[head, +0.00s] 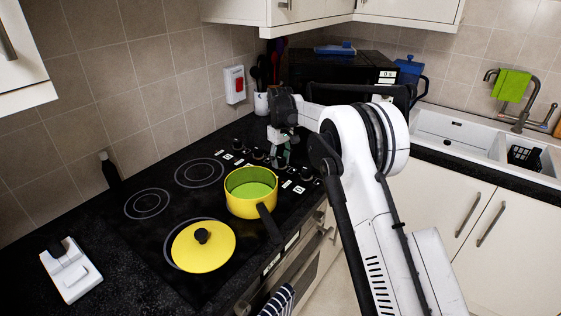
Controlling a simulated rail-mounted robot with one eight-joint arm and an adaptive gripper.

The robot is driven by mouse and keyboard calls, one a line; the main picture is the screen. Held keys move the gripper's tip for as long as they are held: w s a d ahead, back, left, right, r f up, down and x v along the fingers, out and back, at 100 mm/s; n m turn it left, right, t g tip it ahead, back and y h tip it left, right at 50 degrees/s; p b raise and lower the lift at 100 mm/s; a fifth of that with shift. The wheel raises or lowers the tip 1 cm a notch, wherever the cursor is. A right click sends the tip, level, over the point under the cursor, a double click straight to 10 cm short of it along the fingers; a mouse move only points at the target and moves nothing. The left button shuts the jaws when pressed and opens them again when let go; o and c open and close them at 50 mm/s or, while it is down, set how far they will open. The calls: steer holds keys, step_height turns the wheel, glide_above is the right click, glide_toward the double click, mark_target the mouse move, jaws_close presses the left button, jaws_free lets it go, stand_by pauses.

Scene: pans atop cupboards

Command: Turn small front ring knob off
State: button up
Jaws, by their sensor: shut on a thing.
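The black hob (150,232) has a row of dark knobs along its right side. One knob (258,153) shows just left of my gripper, and another knob (306,173) shows to its right. My gripper (281,162) points down over the middle of this row. Its jaws are shut on a knob there, which the fingers mostly hide. I cannot read that knob's angle or its marking.
A yellow pot (250,204) stands on the hob, its handle toward the front. A utensil holder (261,103) and a black microwave (345,72) stand behind my gripper. The sink (440,127) is at right.

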mark_target(281, 158)
steer(key=o, duration=1.1)
step_height(281, 158, up, 12)
